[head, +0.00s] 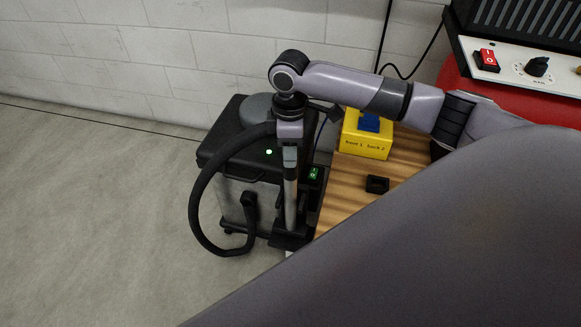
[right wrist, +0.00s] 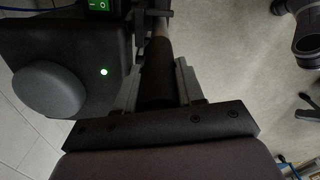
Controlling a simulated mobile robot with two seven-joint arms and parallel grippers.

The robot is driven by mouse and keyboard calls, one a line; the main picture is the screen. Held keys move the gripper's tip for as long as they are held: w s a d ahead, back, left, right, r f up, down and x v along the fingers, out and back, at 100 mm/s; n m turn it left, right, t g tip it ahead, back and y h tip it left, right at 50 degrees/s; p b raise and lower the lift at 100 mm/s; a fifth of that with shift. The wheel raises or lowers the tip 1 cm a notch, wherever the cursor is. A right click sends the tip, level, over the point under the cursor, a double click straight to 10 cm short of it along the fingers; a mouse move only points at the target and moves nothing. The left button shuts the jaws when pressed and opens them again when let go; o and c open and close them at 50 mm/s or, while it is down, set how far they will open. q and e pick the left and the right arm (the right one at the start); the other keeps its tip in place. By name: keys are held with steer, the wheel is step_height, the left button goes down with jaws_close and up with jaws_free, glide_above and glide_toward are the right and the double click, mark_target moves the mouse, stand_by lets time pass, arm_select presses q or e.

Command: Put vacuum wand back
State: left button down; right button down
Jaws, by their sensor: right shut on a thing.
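The vacuum wand (head: 290,200) stands upright along the right side of the vacuum (head: 237,190), a grey box with a black lid and a green light. Its lower end is at a dark block low on the vacuum; I cannot tell how far it is seated. My right gripper (head: 289,145) points down, shut on the wand's upper part. In the right wrist view the wand's dark tube (right wrist: 157,68) lies between the jaws of my right gripper (right wrist: 157,85). A black hose (head: 197,205) loops from near the wand's top round the vacuum's front. My left gripper is not in view.
A wooden table (head: 408,170) right of the vacuum carries a yellow box (head: 365,143) with a blue top and a small black square piece (head: 377,184). A red cabinet with a control panel (head: 530,65) stands behind. The floor (head: 90,220) at left is clear.

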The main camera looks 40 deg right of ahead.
steer(key=shift+f, duration=0.85)
steer(key=b, duration=0.2)
glide_above(291, 192)
steer(key=w, duration=0.2)
step_height(291, 192, down, 4)
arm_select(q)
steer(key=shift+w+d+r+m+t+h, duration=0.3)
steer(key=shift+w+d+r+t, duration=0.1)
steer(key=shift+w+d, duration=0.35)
arm_select(e)
steer(key=shift+d+f, duration=0.2)
steer(key=shift+d, duration=0.35)
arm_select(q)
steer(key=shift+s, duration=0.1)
arm_select(e)
steer(key=shift+s+f, duration=0.1)
steer(key=c, duration=0.7)
jaws_free()
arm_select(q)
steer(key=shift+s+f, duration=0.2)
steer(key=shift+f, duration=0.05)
